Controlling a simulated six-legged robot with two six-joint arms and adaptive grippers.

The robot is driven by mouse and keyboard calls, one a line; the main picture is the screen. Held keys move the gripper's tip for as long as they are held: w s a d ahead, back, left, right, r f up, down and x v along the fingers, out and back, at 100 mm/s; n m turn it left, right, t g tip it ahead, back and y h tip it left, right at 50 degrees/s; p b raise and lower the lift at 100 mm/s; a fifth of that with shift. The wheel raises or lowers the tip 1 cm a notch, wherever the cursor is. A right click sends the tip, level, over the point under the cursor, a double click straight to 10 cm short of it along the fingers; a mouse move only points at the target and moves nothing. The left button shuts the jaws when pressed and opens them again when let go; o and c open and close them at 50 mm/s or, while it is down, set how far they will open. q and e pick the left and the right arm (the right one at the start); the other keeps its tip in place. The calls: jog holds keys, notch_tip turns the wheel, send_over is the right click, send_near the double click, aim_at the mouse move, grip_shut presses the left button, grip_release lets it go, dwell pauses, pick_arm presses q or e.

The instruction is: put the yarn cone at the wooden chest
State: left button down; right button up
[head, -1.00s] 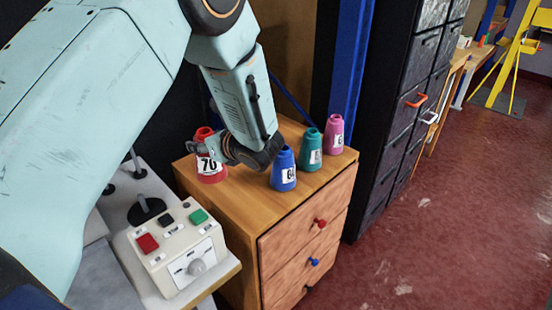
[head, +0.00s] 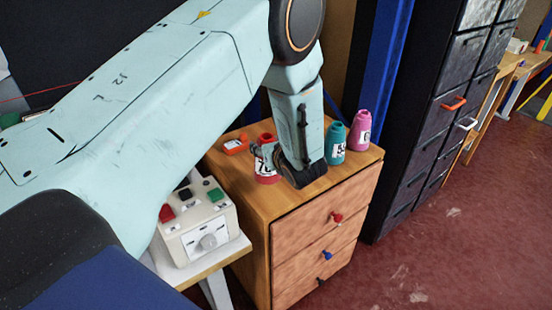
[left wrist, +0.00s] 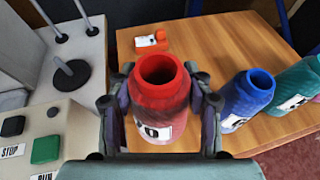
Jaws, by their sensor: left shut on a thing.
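The red yarn cone (head: 267,174) with a white number label stands upright at the left part of the wooden chest's top (head: 235,185). My left gripper (head: 266,157) is shut on this cone, one finger on each side. In the left wrist view the red cone (left wrist: 160,100) fills the space between the fingers (left wrist: 160,105), its open top facing the camera. I cannot tell whether its base touches the wood. A blue cone (left wrist: 247,95) stands to its right, hidden behind my arm in the head view. My right gripper is not in view.
Teal (head: 336,145) and pink (head: 359,130) cones stand at the chest's right. A small orange-red object (head: 235,144) lies at the back left. A control box (head: 200,222) with buttons stands on a table at the left. Dark drawer cabinets (head: 440,110) rise at the right.

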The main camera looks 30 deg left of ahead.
pick_arm(q)
jog(key=f, duration=0.5)
jog(key=shift+s+d+f+b, duration=0.2)
jog(key=shift+d+b, duration=0.1)
jog(key=shift+d, duration=0.1)
jog(key=c, duration=1)
grip_release()
jog(key=shift+f, duration=0.1)
jog(key=o, duration=0.4)
jog(key=shift+w+a+f, duration=0.15)
jog(key=shift+a, duration=0.1)
jog(key=shift+o, duration=0.2)
jog(key=p+v, duration=0.6)
jog(key=v, duration=0.6)
jog(key=shift+d+r+p, duration=0.15)
jog(key=shift+r+p, duration=0.2)
